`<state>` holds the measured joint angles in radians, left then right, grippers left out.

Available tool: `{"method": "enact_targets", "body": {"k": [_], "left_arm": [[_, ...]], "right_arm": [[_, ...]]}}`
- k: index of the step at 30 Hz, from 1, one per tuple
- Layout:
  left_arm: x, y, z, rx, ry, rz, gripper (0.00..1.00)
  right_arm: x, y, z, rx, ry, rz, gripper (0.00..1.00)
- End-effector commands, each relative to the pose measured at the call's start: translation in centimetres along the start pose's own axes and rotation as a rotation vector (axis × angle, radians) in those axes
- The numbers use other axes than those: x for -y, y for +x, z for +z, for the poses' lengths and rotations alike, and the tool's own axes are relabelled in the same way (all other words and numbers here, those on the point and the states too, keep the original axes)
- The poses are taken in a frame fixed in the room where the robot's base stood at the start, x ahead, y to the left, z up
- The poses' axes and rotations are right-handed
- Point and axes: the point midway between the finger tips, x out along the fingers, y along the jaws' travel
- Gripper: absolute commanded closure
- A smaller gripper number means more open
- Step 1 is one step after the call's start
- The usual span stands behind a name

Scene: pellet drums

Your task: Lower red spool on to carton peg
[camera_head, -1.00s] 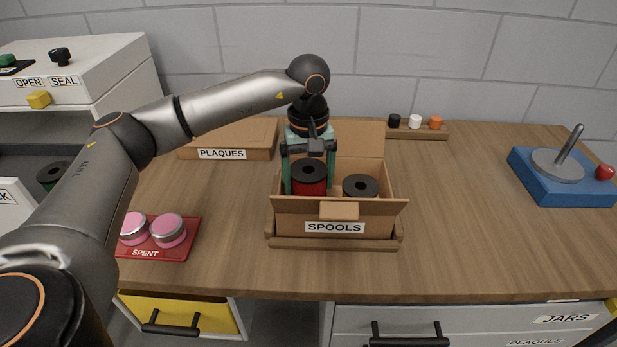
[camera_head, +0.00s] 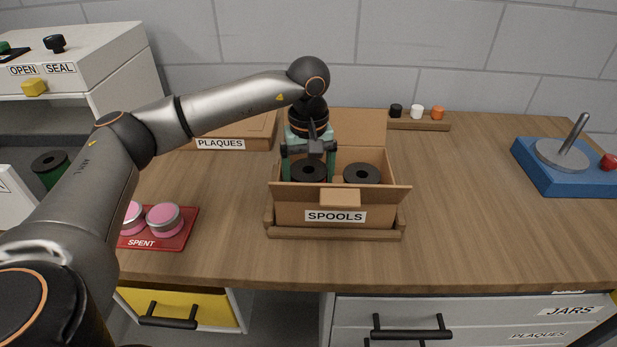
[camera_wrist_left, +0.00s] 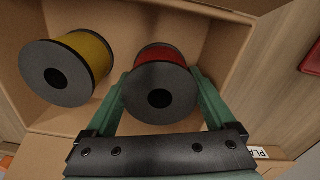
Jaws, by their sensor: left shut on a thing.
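The red spool (camera_wrist_left: 164,70) has black end discs and sits between the green fingers of my left gripper (camera_wrist_left: 160,92), which is shut on it. In the head view, the spool's black top (camera_head: 309,172) shows inside the left half of the open carton (camera_head: 302,212) labelled SPOOLS, my left gripper (camera_head: 308,166) reaching down over it. The carton's front wall hides the spool's lower part. The peg under it is hidden, so I cannot tell whether the spool rests on the bottom. My right gripper is not in view.
A yellow spool (camera_wrist_left: 82,62) stands beside the red one in the carton; its black top (camera_head: 361,174) shows in the head view. A PLAQUES box (camera_head: 232,133) is behind left, a red SPENT tray (camera_head: 182,236) front left, a blue joystick base (camera_head: 565,172) far right. The counter right of the carton is clear.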

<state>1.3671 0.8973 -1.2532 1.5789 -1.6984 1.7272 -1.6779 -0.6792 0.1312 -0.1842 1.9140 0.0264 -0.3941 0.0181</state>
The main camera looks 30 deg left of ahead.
Motion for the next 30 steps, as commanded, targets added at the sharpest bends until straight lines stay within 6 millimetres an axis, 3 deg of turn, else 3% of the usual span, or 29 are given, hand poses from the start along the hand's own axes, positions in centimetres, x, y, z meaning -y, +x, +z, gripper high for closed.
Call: {"method": "enact_targets", "body": {"k": [12,13,15,30], "left_arm": [[-0.01,0.46,-0.01,0.0,0.0,0.001,0.76],[-0.01,0.46,-0.01,0.0,0.0,0.001,0.1],[-0.01,0.46,-0.01,0.0,0.0,0.001,0.02],[0.06,0.48,-0.01,0.0,-0.001,-0.002,0.0]], "right_arm": [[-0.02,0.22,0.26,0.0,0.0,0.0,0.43],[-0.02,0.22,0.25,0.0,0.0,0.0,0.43],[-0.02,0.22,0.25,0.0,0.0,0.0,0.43],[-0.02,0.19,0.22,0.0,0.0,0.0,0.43]]}}
